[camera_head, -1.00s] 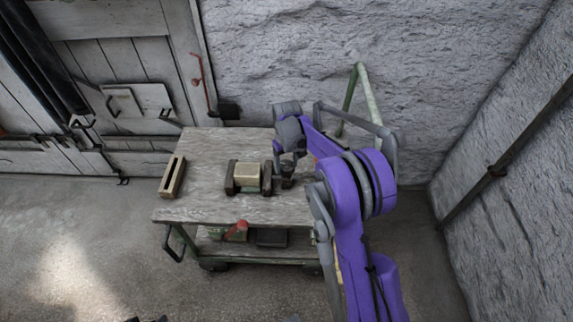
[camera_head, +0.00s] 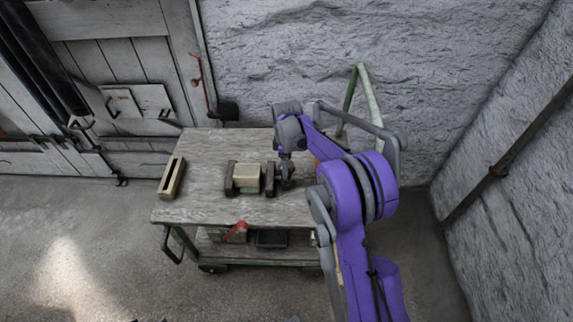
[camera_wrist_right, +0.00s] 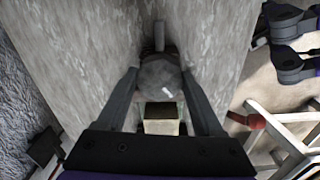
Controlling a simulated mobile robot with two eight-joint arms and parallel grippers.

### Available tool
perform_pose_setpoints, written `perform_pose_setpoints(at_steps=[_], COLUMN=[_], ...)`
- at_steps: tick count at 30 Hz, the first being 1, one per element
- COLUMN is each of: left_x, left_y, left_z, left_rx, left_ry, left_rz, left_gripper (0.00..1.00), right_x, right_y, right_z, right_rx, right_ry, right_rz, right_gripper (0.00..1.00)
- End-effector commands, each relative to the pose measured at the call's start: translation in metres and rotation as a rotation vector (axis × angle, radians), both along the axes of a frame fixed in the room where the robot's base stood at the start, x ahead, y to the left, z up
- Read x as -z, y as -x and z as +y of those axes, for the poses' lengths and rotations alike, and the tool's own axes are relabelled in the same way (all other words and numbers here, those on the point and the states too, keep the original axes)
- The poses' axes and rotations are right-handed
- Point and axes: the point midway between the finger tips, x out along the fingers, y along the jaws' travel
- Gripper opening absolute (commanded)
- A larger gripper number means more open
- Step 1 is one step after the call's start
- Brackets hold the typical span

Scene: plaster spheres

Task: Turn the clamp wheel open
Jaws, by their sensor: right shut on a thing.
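The clamp stands on the wooden cart top, with a pale block (camera_head: 246,177) between its two dark jaws (camera_head: 230,178). The clamp wheel (camera_wrist_right: 160,78) shows in the right wrist view as a round grey disc with a small handle sticking out. My right gripper (camera_head: 286,176) is at the right side of the clamp. In the right wrist view its two fingers (camera_wrist_right: 160,92) lie on either side of the wheel, shut on it. The pale block (camera_wrist_right: 161,120) shows beyond the wheel. My left gripper is not in view.
A slotted wooden block (camera_head: 172,178) lies at the left of the cart top (camera_head: 200,212). A red-handled object (camera_head: 236,232) is on the lower shelf. A rough stone wall stands behind and to the right. The front of the cart top is clear.

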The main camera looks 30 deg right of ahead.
Motion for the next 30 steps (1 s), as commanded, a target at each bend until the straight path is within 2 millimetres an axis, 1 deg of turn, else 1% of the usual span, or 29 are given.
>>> perform_pose_setpoints(at_steps=[18,24,30], left_x=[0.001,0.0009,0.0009], left_y=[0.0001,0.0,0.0], left_z=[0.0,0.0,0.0], left_rx=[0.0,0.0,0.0], left_ry=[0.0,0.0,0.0], left_rz=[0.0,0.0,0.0], left_gripper=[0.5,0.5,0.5], right_x=[-0.0008,-0.0009,-0.0009], right_y=[-0.0007,-0.0007,-0.0007], right_z=[-0.0004,-0.0004,-0.0004], right_rx=[-0.577,-0.729,-0.838], right_ry=[0.002,0.002,0.002], right_rz=[-0.003,-0.003,-0.003], right_gripper=[0.13,0.13,0.13])
